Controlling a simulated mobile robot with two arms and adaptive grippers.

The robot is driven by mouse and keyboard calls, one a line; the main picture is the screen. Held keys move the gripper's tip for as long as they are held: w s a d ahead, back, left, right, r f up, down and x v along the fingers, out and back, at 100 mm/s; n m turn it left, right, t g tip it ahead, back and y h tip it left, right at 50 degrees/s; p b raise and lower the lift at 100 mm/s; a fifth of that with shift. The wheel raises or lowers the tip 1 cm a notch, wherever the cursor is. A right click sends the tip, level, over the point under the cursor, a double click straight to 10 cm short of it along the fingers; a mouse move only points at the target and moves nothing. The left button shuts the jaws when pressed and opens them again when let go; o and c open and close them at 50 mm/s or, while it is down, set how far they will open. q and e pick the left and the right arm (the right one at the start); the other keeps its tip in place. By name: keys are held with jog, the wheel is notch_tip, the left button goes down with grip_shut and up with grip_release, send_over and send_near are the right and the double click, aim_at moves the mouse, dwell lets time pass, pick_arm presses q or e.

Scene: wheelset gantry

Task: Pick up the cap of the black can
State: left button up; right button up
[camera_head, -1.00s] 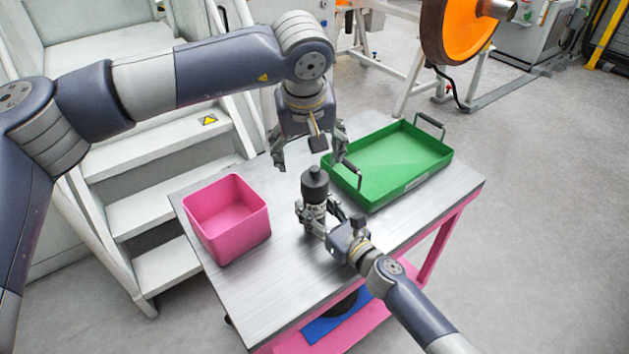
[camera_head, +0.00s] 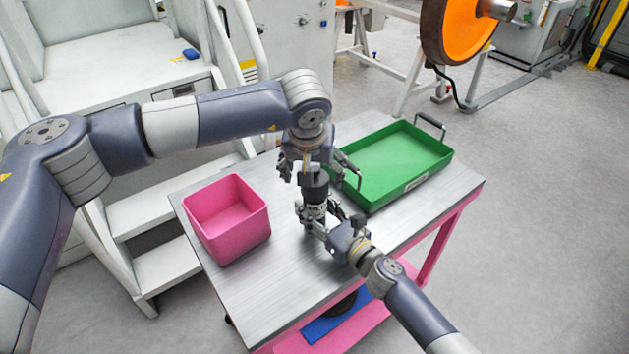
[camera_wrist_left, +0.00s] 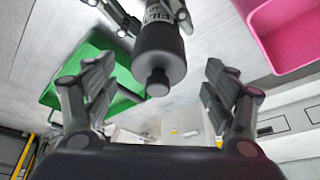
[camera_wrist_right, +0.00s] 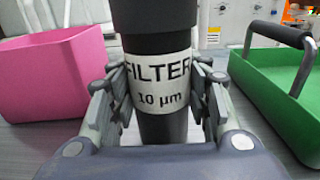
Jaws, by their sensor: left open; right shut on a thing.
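The black can (camera_head: 313,196) stands upright above the metal table, with a white label reading "FILTER 10 µm" that shows in the right wrist view (camera_wrist_right: 158,80). Its wide dark cap (camera_head: 313,179) with a small knob is on top; the cap also shows in the left wrist view (camera_wrist_left: 158,60). My right gripper (camera_head: 318,222) is shut on the can's body around the label. My left gripper (camera_head: 306,175) is open, with its fingers (camera_wrist_left: 155,95) on either side of the cap's knob and apart from it. Its fingertips are partly hidden in the head view.
A pink bin (camera_head: 240,240) stands on the table to the left. A green tray (camera_head: 420,178) with dark handles lies at the back right. The front of the metal table (camera_head: 285,300) is clear. White steps (camera_head: 150,215) stand behind on the left.

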aim_at(315, 178)
pick_arm(q)
jog(key=x, duration=0.3)
jog(key=shift+f, duration=0.15)
jog(key=shift+c, duration=0.6)
jog(key=c, duration=1)
jog(key=shift+o, duration=0.2)
jog(key=shift+r, duration=6.55)
pick_arm(e)
jog(key=o, duration=1.3)
